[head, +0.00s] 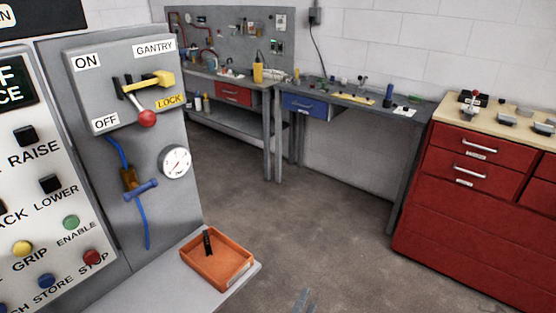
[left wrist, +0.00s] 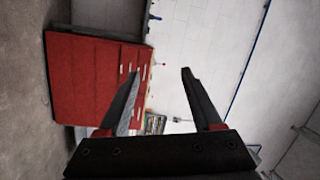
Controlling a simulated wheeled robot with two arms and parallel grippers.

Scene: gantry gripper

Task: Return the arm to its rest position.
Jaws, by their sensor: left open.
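My left gripper (head: 304,297) barely shows at the bottom edge of the head view, with only its fingertips in frame. In the left wrist view its two dark fingers (left wrist: 160,73) are spread apart, with nothing between them. The gripper is in free space over the floor, to the right of the orange tray and apart from it. The rest of the left arm is hidden below the frame. My right gripper is not in view.
A control panel (head: 50,215) and a grey gantry switch box (head: 88,65) stand at the left. An orange tray (head: 236,279) holding a small black item rests on a grey shelf (head: 150,285). A red drawer cabinet (head: 470,210) stands right. The floor (head: 300,225) between is clear.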

